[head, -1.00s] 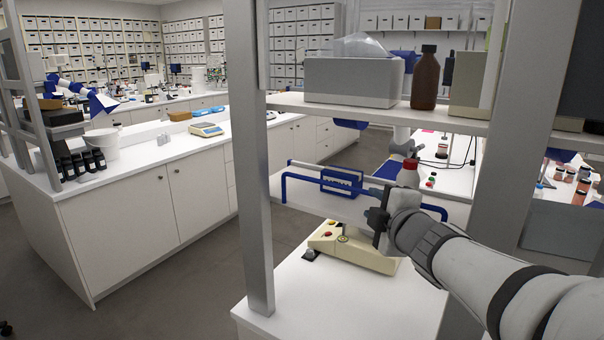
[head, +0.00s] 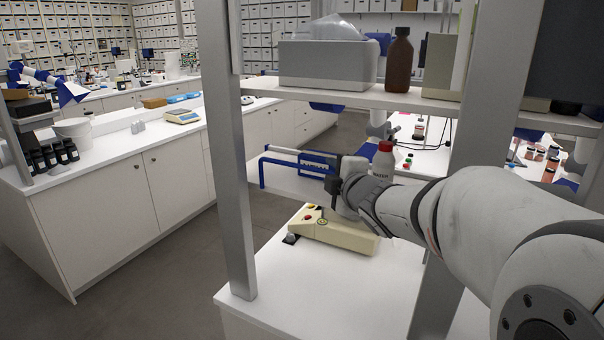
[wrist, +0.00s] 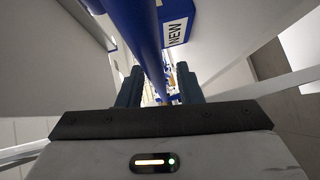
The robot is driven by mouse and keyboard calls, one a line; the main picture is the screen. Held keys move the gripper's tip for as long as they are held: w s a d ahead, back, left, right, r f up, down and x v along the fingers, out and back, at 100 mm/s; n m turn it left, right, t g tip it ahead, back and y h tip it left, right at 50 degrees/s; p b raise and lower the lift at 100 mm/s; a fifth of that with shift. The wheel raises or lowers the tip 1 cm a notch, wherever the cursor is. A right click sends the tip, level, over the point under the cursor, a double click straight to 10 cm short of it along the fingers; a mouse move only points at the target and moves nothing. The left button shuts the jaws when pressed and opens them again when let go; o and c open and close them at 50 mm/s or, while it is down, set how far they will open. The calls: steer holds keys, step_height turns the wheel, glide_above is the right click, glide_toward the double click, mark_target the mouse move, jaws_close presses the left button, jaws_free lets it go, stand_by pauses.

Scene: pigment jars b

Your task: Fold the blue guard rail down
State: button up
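The blue guard rail (head: 281,163) stands up along the front edge of a white shelf (head: 285,182), with its left post and part of its bar visible. My arm hides its right part in the head view. My gripper (head: 336,187) is at the rail, right of a blue labelled box (head: 318,161). In the wrist view the rail (wrist: 143,40) runs down from the top and passes between the two fingers (wrist: 161,88). The fingers stand apart, with a gap visible beside the rail, so the gripper looks open around it.
A white bottle with a red cap (head: 384,161) stands behind my gripper. A cream device (head: 335,232) sits on the bench below. Grey uprights (head: 228,150) and an upper shelf (head: 350,97) with a grey box and a brown bottle (head: 399,62) frame the space.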

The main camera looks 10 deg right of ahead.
jaws_close()
stand_by(0.4)
